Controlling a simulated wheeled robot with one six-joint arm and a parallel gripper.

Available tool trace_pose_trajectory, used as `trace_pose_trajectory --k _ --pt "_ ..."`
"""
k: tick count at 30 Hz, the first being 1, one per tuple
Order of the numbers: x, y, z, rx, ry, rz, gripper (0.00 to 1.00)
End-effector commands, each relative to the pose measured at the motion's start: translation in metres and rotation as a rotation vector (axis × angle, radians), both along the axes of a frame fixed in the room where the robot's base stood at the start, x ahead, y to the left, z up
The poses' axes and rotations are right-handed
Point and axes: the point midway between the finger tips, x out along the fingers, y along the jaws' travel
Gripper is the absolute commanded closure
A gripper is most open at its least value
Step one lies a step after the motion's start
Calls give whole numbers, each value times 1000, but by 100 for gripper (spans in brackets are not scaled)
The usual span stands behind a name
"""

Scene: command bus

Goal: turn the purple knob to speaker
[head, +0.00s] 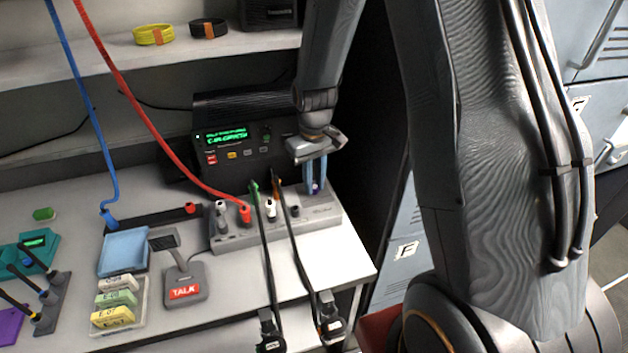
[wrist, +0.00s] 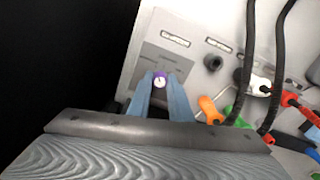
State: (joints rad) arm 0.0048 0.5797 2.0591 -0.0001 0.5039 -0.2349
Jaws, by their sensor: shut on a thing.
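The purple knob (wrist: 160,79) sits on the grey panel and shows between my fingertips in the wrist view, with a white pointer mark on its pale top. My gripper (wrist: 160,84) is shut on it from both sides with its blue fingers. In the head view my gripper (head: 315,188) points down at the right end of the grey panel box (head: 325,217), and a bit of the purple knob (head: 316,187) shows between the fingers. A label area lies beside the knob, but its words are too small to read.
Several plugs with cables stand in the panel to the left of my gripper, including a red plug (head: 245,214) and a white plug (head: 271,208). A radio with a green display (head: 227,137) stands behind.

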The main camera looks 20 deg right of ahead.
Motion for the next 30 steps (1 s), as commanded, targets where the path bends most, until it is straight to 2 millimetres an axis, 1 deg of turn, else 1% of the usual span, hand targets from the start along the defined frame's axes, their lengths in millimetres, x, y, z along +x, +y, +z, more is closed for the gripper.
trace_pose_trajectory --k 6,11,26,27,29,30 --pt "1 0 1 0 -3 110 100" --pt "2 0 1 0 -4 157 100" --pt "2 0 1 0 -4 179 100" --pt "2 0 1 0 -4 179 80" --pt "2 0 1 0 -4 179 70" --pt "2 0 1 0 -4 179 63"
